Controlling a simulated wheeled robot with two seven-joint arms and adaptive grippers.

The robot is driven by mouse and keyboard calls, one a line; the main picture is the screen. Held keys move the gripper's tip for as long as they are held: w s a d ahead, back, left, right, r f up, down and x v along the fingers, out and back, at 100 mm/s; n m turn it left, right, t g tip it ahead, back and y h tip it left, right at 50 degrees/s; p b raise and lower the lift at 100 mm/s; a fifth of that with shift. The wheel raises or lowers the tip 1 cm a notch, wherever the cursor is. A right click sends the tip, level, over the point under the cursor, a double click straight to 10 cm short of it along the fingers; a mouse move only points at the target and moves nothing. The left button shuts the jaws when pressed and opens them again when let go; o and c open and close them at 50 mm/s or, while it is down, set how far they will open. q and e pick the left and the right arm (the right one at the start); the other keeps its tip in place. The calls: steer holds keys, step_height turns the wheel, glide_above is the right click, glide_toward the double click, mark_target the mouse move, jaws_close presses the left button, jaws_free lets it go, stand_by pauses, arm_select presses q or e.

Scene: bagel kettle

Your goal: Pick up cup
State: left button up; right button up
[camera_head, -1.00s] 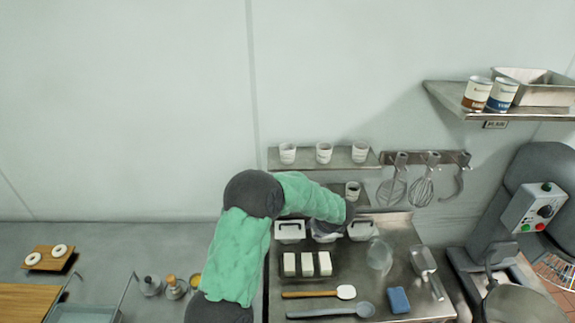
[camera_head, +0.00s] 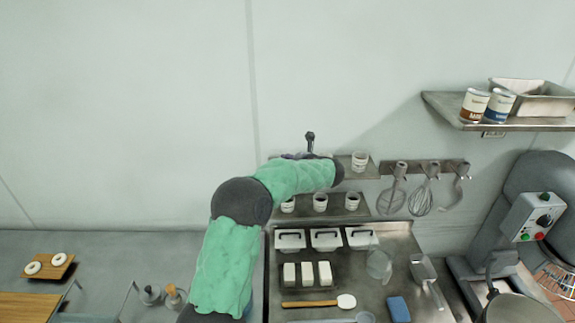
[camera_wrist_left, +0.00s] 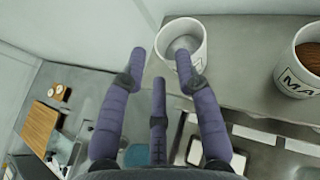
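My left gripper (camera_head: 303,149) is at the upper wall shelf (camera_head: 369,172), mostly behind my forearm in the head view. In the left wrist view, its purple fingers (camera_wrist_left: 160,68) are spread and open. A white cup (camera_wrist_left: 184,38) with a pale inside stands upright on the shelf just beyond them. The right finger overlaps the cup's rim in the picture; I cannot tell whether they touch. A second cup (camera_wrist_left: 304,62) with brown contents and a printed label stands to its right. In the head view one upper-shelf cup (camera_head: 359,161) is plainly visible. My right gripper is not in view.
The lower shelf (camera_head: 335,212) holds three cups, including a middle one (camera_head: 320,203). Whisks (camera_head: 421,196) hang on a rack to the right. White lidded containers (camera_head: 326,239) stand below. The wall above the upper shelf is clear.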

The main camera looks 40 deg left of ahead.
arm_select(q)
steer(key=p+x, duration=0.1)
steer(key=x, duration=0.4)
steer(key=shift+d, duration=0.1)
steer(key=shift+c, duration=0.6)
jaws_close()
